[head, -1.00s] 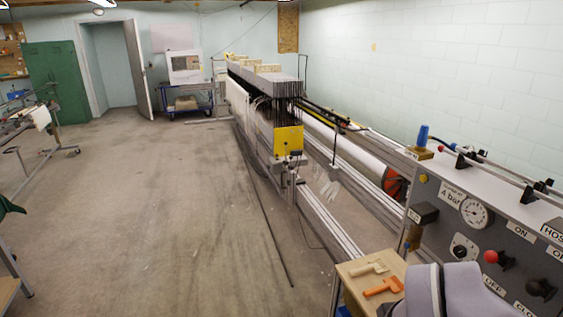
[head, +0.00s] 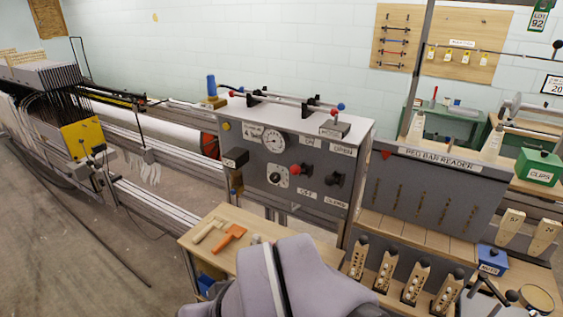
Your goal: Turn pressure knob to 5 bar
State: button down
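A grey control box (head: 318,148) stands at the middle of the head view. A round white pressure gauge (head: 272,138) sits on its front, with a label to its left that is too small to read now. A small black knob on a white dial (head: 275,178) is below the gauge. I cannot read the knob's setting or the gauge needle. Part of my own arm fills the bottom middle, in front of the box. My gripper is out of view.
Right of the small knob are a red knob (head: 295,170) and a black knob (head: 334,180) with ON/OFF and open/close labels. A wooden table (head: 210,254) with an orange tool (head: 229,237) stands in front. The peg bar reader (head: 435,195) is at the right.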

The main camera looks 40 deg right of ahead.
aim_at(274, 177)
jog(key=i+j+z, duration=0.15)
jog(key=i+z, duration=0.2)
jog(key=i+j+z, duration=0.5)
jog(key=z, duration=0.2)
jog(key=i+j+z, duration=0.2)
jog(key=j+z, duration=0.15)
jog(key=i+j+z, duration=0.1)
jog(key=j+z, duration=0.25)
jog(key=j, duration=0.15)
jog(key=i+j+z, duration=0.1)
jog(key=j+z, duration=0.6)
jog(key=j, duration=0.2)
